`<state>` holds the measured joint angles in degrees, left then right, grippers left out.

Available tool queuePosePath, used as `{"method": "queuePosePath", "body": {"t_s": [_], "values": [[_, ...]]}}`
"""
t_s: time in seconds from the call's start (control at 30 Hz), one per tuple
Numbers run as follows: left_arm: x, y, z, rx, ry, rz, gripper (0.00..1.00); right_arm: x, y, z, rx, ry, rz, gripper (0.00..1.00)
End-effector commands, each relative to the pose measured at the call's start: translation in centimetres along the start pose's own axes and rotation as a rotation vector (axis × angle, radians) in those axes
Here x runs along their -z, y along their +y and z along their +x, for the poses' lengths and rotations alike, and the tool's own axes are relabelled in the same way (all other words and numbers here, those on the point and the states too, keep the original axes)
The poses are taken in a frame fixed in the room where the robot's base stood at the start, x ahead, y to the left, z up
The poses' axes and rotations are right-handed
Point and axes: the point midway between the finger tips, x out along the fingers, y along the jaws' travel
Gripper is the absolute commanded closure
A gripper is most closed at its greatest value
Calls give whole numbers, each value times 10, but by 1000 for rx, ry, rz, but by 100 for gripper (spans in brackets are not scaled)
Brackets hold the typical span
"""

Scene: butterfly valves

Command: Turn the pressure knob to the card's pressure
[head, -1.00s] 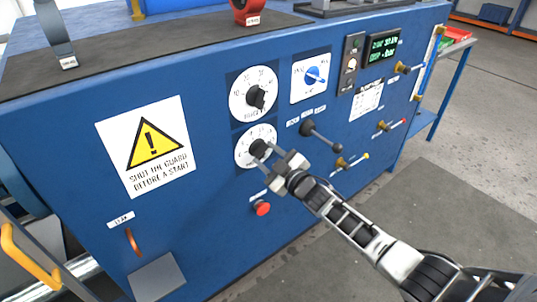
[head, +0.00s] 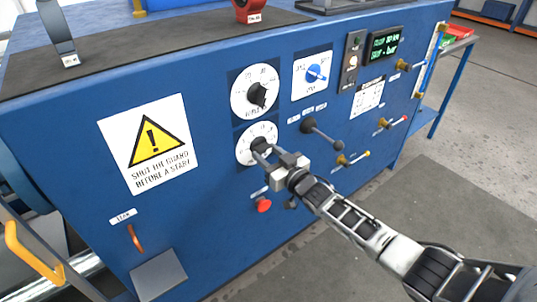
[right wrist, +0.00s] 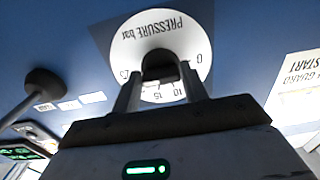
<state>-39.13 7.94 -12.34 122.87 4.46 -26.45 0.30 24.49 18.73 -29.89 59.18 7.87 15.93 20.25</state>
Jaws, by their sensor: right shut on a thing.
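The pressure knob (head: 260,145) is black and sits at the centre of the lower white dial (head: 244,151) on the blue panel. My right gripper (head: 264,153) is shut on the knob, one finger on each side. The knob's exact setting is hidden by the fingers. A white card (head: 367,98) with print too small to read is at the panel's right. My left gripper is not in view.
Above is another dial with a black knob (head: 257,94). A blue selector (head: 316,73), a black ball-ended lever (head: 322,133) and a green-lit display (head: 384,44) lie to the right. A red button (head: 264,206) is below my gripper. Open floor lies at right.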

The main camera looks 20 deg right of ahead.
Motion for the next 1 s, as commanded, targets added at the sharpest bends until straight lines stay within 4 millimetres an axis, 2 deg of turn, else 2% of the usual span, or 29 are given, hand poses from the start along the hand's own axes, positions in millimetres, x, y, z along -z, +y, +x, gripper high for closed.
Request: {"method": "queuePosePath", "body": {"t_s": [0.4, 0.43, 0.5, 0.83, 1.0], "values": [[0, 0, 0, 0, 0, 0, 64, -2, -1, -1, 0, -3, 12, 79], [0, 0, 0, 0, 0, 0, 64, -2, -1, -1, 0, -3, 12, 54], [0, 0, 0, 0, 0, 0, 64, -2, -1, -1, 0, -3, 12, 35], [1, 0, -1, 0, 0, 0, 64, -1, 0, -2, 0, -2, 9, 35], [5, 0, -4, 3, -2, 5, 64, 0, 0, -23, 0, -4, 10, 35]]}}
